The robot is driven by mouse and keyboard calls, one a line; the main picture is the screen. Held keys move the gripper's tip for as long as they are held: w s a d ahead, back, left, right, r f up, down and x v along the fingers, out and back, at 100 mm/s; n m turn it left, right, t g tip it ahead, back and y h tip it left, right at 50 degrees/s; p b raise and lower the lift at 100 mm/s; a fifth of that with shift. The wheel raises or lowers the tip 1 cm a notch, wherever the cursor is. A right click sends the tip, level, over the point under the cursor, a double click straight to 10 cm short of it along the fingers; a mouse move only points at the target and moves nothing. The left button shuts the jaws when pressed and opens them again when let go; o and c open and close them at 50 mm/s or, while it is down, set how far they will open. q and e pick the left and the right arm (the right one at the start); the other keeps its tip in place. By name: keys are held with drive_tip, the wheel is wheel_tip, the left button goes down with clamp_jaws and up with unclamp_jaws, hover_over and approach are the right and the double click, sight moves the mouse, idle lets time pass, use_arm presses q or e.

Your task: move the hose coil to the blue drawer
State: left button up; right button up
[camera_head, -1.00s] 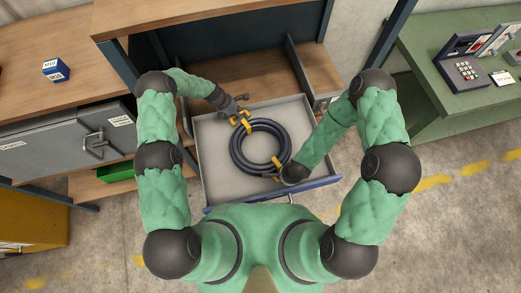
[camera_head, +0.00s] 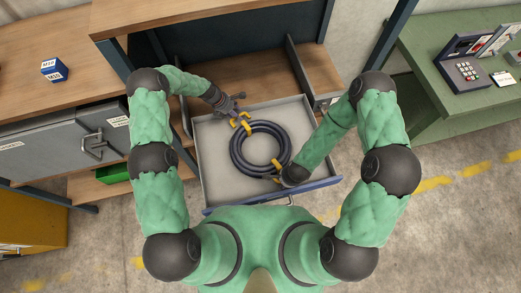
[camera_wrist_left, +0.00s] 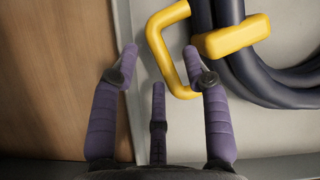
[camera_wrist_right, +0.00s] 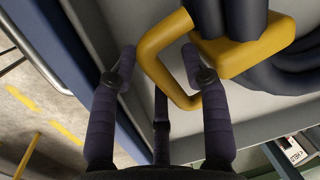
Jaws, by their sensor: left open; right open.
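The hose coil (camera_head: 238,152) is a dark ring with yellow clips and yellow loop handles. It lies flat inside the pulled-out blue drawer (camera_head: 322,187), which has a grey inside and a blue front. My left gripper (camera_head: 236,108) is open at the drawer's far left, just beyond the coil's far handle (camera_wrist_left: 160,40). In the left wrist view the handle shows beyond the spread fingers (camera_wrist_left: 160,52). My right gripper (camera_head: 280,179) is open by the coil's near handle (camera_wrist_right: 150,55), near the drawer front. The right fingers (camera_wrist_right: 160,55) are spread around part of that handle's view; contact is unclear.
A wooden workbench (camera_head: 35,100) with a grey drawer (camera_head: 55,140) and a green tray (camera_head: 113,173) stands at left. A blue box (camera_head: 54,70) sits on it. A green table (camera_head: 430,65) with a keypad device (camera_head: 466,72) stands at right.

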use_arm(q)
drive_tip(key=w+v, duration=0.1)
drive_tip(key=v, duration=0.7)
drive_tip(key=shift+s+r, duration=0.35)
drive_tip(key=shift+s, duration=0.2)
use_arm(e)
wheel_tip(320, 180, up, 12)
drive_tip(key=s+d, duration=0.1)
drive_tip(key=shift+s, duration=0.35)
use_arm(q)
drive_tip(key=shift+a, duration=0.15)
use_arm(e)
drive_tip(key=shift+d+f, duration=0.1)
drive_tip(key=shift+f, duration=0.05)
